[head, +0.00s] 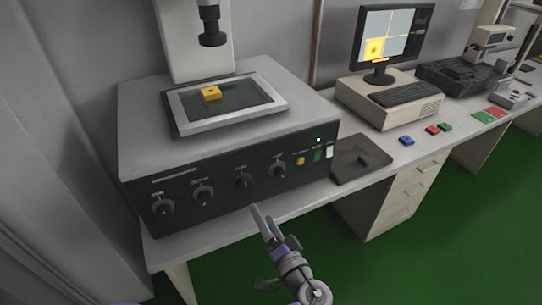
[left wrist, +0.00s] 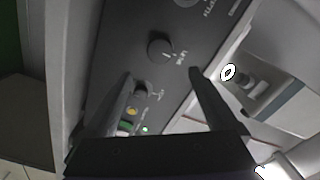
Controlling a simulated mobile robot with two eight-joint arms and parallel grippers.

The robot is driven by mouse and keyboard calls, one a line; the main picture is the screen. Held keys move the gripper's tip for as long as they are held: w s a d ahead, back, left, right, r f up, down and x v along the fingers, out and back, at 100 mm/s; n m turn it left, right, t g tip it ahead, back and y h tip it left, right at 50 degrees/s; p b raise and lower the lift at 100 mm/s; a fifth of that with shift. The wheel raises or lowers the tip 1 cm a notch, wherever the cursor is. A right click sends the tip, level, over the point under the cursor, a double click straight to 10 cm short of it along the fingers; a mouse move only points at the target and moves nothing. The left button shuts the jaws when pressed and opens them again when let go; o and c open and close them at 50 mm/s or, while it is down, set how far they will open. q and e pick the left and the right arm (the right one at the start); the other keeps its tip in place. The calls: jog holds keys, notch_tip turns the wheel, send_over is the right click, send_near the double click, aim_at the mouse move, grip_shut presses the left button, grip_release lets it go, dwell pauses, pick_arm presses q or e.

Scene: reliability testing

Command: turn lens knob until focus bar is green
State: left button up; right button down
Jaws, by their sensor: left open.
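A grey microscope console with a dark front panel (head: 222,197) carries a row of knobs, labels too small to read surely. The third knob from the left (head: 243,181) lies ahead of my left gripper (head: 261,208). It also shows in the left wrist view (left wrist: 160,48), just beyond the open fingertips (left wrist: 162,73), which appear apart from it. My right gripper is not in view.
A yellow block (head: 211,92) sits on the framed stage (head: 182,126) under a lens column (head: 211,32). Yellow, green and white buttons line the panel's right end. A dark pad (head: 362,166) lies beside the console.

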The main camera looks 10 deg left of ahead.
aim_at(246, 187)
pick_arm(q)
jog(key=w+a+m+b, duration=0.1)
jog(key=w+a+m, duration=0.1)
jog(key=m, duration=0.5)
jog(key=w+a+m+b, duration=0.1)
jog(key=w+a+m, duration=0.1)
jog(key=m, duration=0.5)
jog(key=w+a+m+b, duration=0.1)
jog(key=w+a+m, duration=0.1)
jog(key=w+m, duration=0.2)
jog(key=shift+w+m+b, duration=0.15)
jog(key=shift+m+b, duration=0.05)
jog(key=shift+m, duration=0.75)
jog(key=shift+w+m+b, duration=0.15)
jog(key=shift+m, duration=0.8)
jog(key=c, duration=1.4)
